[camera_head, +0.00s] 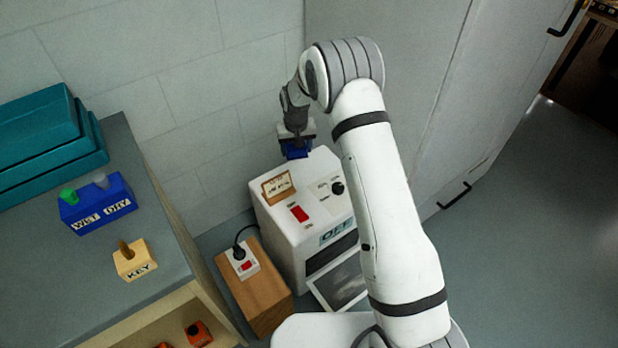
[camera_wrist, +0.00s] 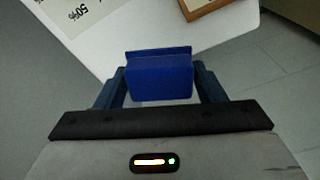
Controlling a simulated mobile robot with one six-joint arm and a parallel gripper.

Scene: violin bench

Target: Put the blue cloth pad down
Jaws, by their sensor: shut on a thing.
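The blue cloth pad (camera_wrist: 158,76) is a small blue block between the two fingers of my gripper (camera_wrist: 160,88) in the wrist view. The fingers are shut on it, one at each side. In the head view the pad (camera_head: 296,152) hangs below my gripper (camera_head: 295,143), at the back edge of a white machine (camera_head: 279,212). I cannot tell whether the pad touches the machine's top.
The white machine has a wooden-framed sign (camera_head: 278,186), a red switch and a black knob on top. A bench (camera_head: 130,305) at left holds a blue WET/DRY holder (camera_head: 98,206), a KEY block (camera_head: 134,260) and teal cases (camera_head: 45,140). A wooden box (camera_head: 255,290) carries a socket.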

